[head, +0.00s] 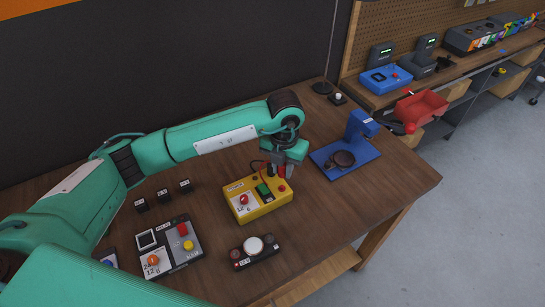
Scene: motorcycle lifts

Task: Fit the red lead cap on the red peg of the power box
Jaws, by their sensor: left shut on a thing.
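The yellow power box (257,208) sits near the middle of the wooden table. Its top carries a green switch (263,190), a red knob (244,199) on a white label, and a small red part (282,188) near its right end, which looks like the red peg. My left gripper (281,171) points down over the far right end of the box and is shut on the red lead cap (282,171), mostly hidden by the fingers. A dark lead (257,165) loops beside it. I cannot tell whether the cap touches the peg. My right gripper is not in view.
A grey panel (170,246) with buttons lies at left, with small black blocks (163,195) behind it. A dark box with a white button (253,246) is in front. A blue stand (358,140) is at right. The table's right front is clear.

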